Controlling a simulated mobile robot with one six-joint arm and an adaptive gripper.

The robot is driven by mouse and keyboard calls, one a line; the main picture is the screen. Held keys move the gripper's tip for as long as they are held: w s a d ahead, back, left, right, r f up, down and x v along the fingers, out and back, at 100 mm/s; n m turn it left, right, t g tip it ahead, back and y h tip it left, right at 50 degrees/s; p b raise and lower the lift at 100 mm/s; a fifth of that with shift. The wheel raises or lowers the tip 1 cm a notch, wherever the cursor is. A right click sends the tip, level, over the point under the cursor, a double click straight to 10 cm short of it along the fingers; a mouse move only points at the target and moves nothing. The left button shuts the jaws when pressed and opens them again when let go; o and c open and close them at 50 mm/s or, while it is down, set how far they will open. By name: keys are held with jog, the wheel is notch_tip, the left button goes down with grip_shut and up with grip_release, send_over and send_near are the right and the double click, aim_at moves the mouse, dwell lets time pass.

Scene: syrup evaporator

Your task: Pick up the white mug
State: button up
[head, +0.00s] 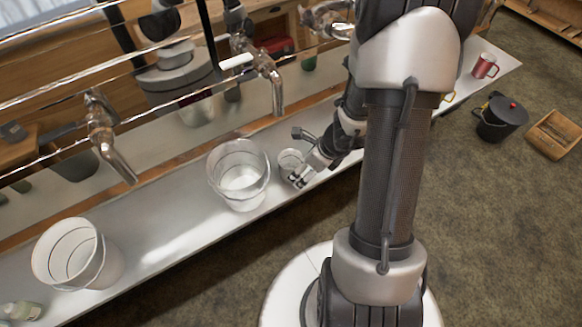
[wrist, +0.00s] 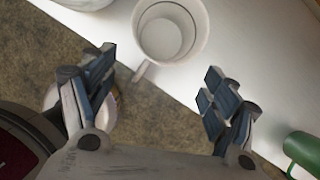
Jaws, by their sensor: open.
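The white mug (head: 290,158) stands on the long pale counter (head: 175,235), to the right of a bucket. In the wrist view the mug (wrist: 170,32) is upright at the top centre, seen from above into its empty inside. Its handle points down-left toward my gripper. My gripper (wrist: 160,68) is open, with one finger on each side below the mug and nothing between them. In the head view my gripper (head: 301,178) is at the counter's front edge, close to the mug. I cannot tell whether it touches it.
A clear bucket (head: 240,178) stands just left of the mug, and a white bucket (head: 80,257) farther left. Metal taps (head: 270,75) hang above the counter. A red mug (head: 485,66) is at the far right end. A black pot (head: 500,118) and wooden tray (head: 556,136) are on the floor.

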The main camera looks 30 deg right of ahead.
send_near(287, 165)
jog(key=shift+s+a+f+p, duration=0.1)
jog(key=shift+a+f+p, duration=0.25)
jog(key=shift+a+f, duration=0.55)
jog(key=b+x, duration=0.2)
jog(key=x, duration=0.3)
jog(key=shift+f+b, duration=0.1)
jog(key=shift+b, duration=0.3)
jog(key=shift+c, duration=0.5)
jog(key=c, duration=1.2)
jog(key=shift+o, duration=0.2)
